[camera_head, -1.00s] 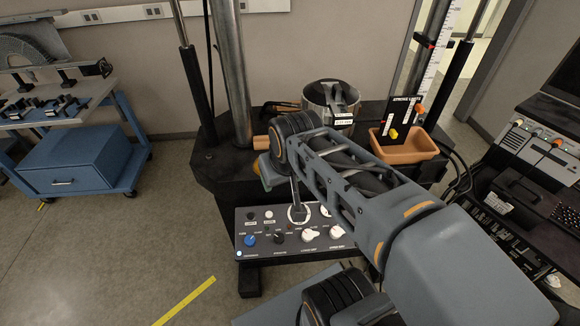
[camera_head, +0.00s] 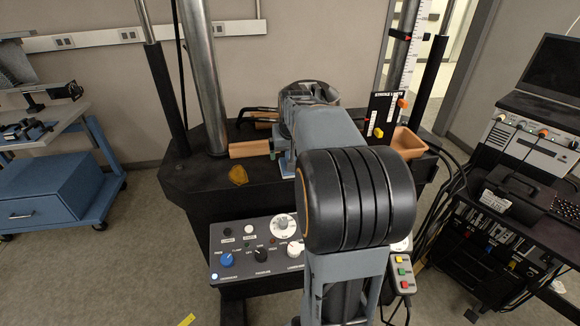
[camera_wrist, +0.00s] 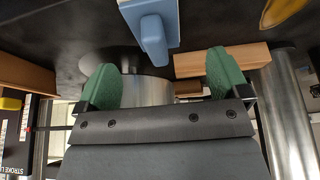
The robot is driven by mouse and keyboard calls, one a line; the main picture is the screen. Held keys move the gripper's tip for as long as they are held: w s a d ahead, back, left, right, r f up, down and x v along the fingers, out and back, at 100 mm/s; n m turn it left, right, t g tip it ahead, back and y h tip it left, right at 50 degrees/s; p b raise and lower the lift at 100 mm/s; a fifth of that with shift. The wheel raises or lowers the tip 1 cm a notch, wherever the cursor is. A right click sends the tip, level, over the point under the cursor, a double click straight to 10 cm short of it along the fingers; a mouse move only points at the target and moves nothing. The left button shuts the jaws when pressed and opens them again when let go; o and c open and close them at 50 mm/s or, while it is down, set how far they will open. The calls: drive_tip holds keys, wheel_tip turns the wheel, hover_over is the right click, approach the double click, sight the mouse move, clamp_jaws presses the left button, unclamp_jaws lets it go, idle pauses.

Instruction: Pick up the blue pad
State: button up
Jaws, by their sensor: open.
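The blue pad (camera_wrist: 132,8) shows at the top of the wrist view as a light-blue plate with a raised blue grip, on the black platform. In the head view only a pale blue edge of it (camera_head: 287,172) shows beside my arm, which hides the rest. My gripper (camera_wrist: 162,78) has two green fingers spread wide apart with nothing between them. In the wrist view the pad's grip lies between the lines of the two fingers and beyond their tips, apart from them. In the head view my arm hides most of the gripper.
A wooden block (camera_head: 250,148) and a yellow lump (camera_head: 238,175) lie left of the pad on the platform (camera_head: 195,178). Steel columns (camera_head: 203,80) rise behind. An orange tray (camera_head: 410,143) stands to the right. A control panel (camera_head: 250,250) with knobs is in front.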

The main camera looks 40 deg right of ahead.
sight(282, 161)
drive_tip(key=shift+d+x, duration=0.2)
drive_tip(key=shift+x, duration=2.95)
drive_tip(key=shift+s, duration=0.1)
drive_tip(key=c, duration=1.1)
